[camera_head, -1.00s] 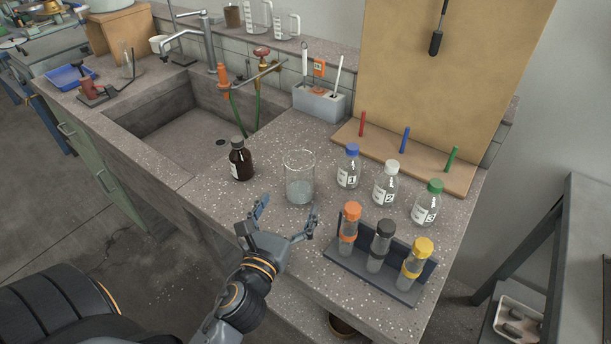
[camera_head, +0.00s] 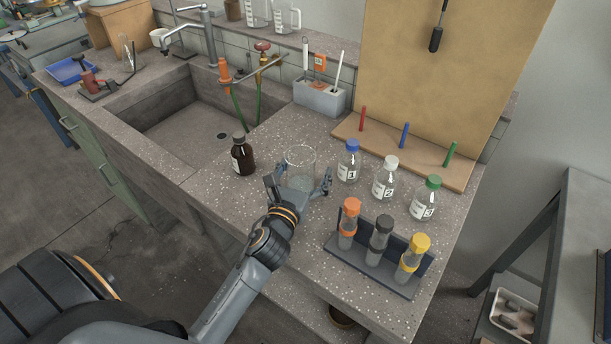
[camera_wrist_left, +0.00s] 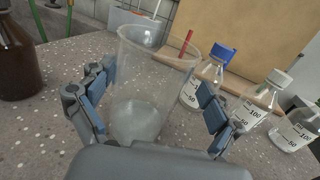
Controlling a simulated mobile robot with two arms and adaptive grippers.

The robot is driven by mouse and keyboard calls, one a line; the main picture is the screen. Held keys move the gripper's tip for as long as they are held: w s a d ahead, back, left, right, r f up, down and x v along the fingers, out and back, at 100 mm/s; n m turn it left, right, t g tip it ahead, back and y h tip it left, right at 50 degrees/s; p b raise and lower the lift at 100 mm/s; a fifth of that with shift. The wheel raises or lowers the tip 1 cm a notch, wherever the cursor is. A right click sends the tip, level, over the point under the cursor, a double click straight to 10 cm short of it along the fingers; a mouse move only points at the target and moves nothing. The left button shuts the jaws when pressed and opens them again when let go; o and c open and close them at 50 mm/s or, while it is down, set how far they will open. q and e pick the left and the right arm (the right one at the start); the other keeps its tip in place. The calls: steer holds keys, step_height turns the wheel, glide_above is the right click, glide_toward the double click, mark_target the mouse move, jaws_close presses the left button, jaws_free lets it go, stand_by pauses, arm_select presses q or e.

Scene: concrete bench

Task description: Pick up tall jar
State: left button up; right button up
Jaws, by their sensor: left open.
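The tall jar is a clear, open-topped glass vessel (camera_head: 301,160) standing upright on the speckled bench, with pale contents at its bottom. It also shows in the left wrist view (camera_wrist_left: 140,115). My left gripper (camera_head: 299,185) is open, with one finger on each side of the jar; it hides the jar's lower part in the head view. In the left wrist view the fingers (camera_wrist_left: 158,100) stand left and right of the glass; I cannot tell whether either touches it. My right gripper is not in view.
A brown bottle (camera_head: 243,156) stands left of the jar. Capped bottles labelled 1 (camera_head: 348,165), 2 (camera_head: 385,182) and 3 (camera_head: 424,203) stand to its right. A rack (camera_head: 368,277) with three capped tubes is at the front right. The sink (camera_head: 190,115) lies behind left.

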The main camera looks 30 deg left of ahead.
arm_select(q)
steer(key=shift+c, duration=0.2)
steer(key=c, duration=1.4)
steer(key=shift+r, duration=0.1)
